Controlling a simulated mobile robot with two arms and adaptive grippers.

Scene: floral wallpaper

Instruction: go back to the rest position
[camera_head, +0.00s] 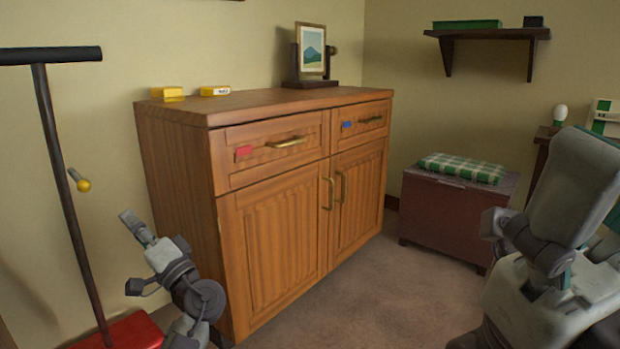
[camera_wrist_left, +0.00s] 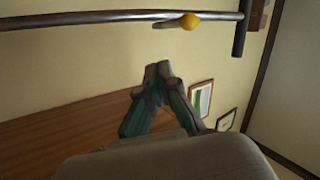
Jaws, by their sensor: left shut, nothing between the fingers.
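My left gripper (camera_head: 133,224) is in front of the left side of the wooden cabinet (camera_head: 270,230), low in the head view. Its fingertips meet, with nothing between them, as the left wrist view (camera_wrist_left: 158,72) shows. The cabinet's doors and two drawers are shut. My right arm's grey links fill the right edge of the head view; its gripper is out of sight.
A brown chest (camera_head: 445,215) with a green checked cushion (camera_head: 463,168) stands right of the cabinet. Carpet (camera_head: 375,290) between is clear.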

